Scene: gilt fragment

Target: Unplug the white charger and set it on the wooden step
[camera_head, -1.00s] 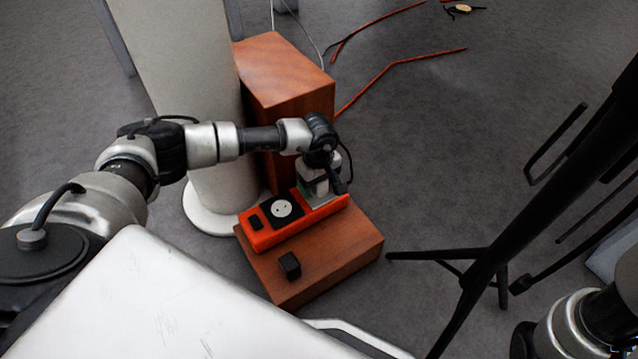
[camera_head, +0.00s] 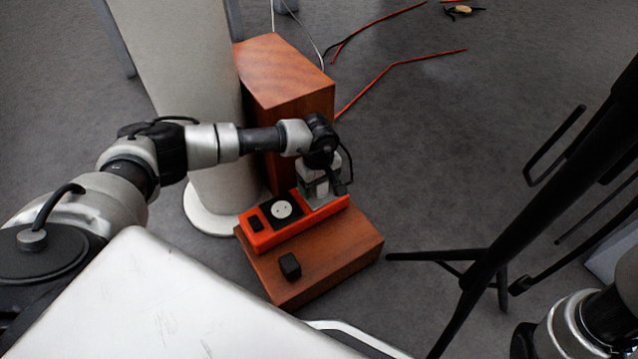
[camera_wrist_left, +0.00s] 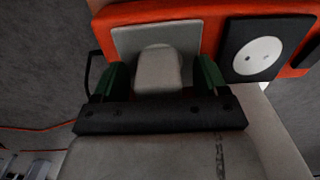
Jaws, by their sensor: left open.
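The white charger (camera_wrist_left: 158,68) sits on a grey socket plate of the orange power strip (camera_head: 272,236), seen between my fingers in the left wrist view. My left gripper (camera_wrist_left: 160,82) is open, with one green-padded finger on each side of the charger. Whether the pads touch it is hard to tell. In the head view the left gripper (camera_head: 320,182) points down over the strip's right end and mostly hides the charger. The strip lies along the back of the wooden step (camera_head: 345,250). My right gripper is out of view; part of that arm shows at lower right.
A small black block (camera_head: 290,265) lies on the step's front left, with bare wood to its right. A round socket (camera_head: 281,209) on the strip is empty. A tall wooden box (camera_head: 290,85) and a pale column (camera_head: 205,130) stand behind. A black stand (camera_head: 485,265) is at right.

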